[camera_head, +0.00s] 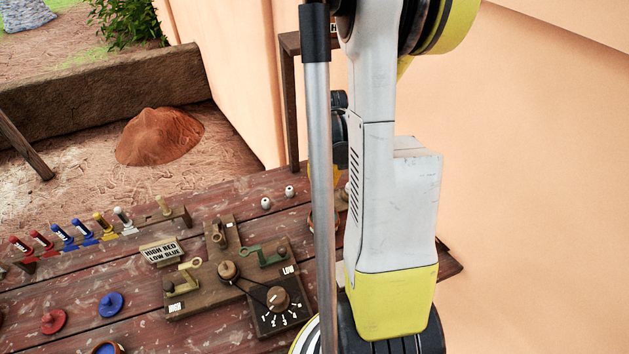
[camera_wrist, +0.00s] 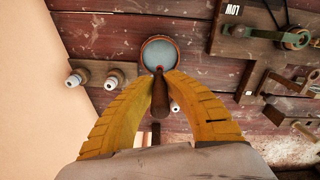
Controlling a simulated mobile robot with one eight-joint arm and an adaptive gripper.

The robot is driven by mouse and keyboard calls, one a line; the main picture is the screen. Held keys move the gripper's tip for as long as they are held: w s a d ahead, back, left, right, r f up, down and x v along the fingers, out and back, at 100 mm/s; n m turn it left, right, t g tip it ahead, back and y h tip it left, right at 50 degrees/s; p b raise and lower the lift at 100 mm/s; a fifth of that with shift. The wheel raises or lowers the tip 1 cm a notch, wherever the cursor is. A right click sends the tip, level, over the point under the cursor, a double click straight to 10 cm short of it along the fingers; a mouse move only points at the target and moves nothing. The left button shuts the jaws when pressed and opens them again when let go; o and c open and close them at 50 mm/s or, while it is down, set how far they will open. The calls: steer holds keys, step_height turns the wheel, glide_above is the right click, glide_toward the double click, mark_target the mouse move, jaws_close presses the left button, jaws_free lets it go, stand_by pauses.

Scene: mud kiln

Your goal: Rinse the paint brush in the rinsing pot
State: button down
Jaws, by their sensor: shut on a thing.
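My gripper (camera_wrist: 161,78) shows in the wrist view with two curved yellow fingers closed around the brush (camera_wrist: 159,98), a dark brown slim thing between the fingertips. The brush points toward a round pot (camera_wrist: 144,48) with a brown rim and pale grey-blue liquid, which I take as the rinsing pot. A small reddish spot shows at the brush's far end, at the pot's near edge. I cannot tell whether the tip is in the liquid or above it. In the head view my arm and a grey pole hide most of the gripper, brush and pot.
On the worn red plank table (camera_head: 220,195) stand a wooden lever-and-dial device (camera_head: 230,270), a sign (camera_head: 161,251), two white-topped pegs (camera_wrist: 78,77), a row of coloured tools (camera_head: 65,237), a blue lid (camera_head: 111,304) and a red lid (camera_head: 53,321). A plaster wall (camera_head: 540,180) rises at right.

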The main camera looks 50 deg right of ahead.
mark_target(324, 200)
steer(key=shift+f+b, duration=0.6)
steer(key=shift+f, duration=0.2)
steer(key=shift+f+b, duration=1.35)
steer(key=shift+f, duration=0.65)
steer(key=shift+b, duration=0.35)
steer(key=shift+f+b, duration=1.65)
steer(key=shift+f, duration=0.05)
steer(key=shift+a, duration=0.1)
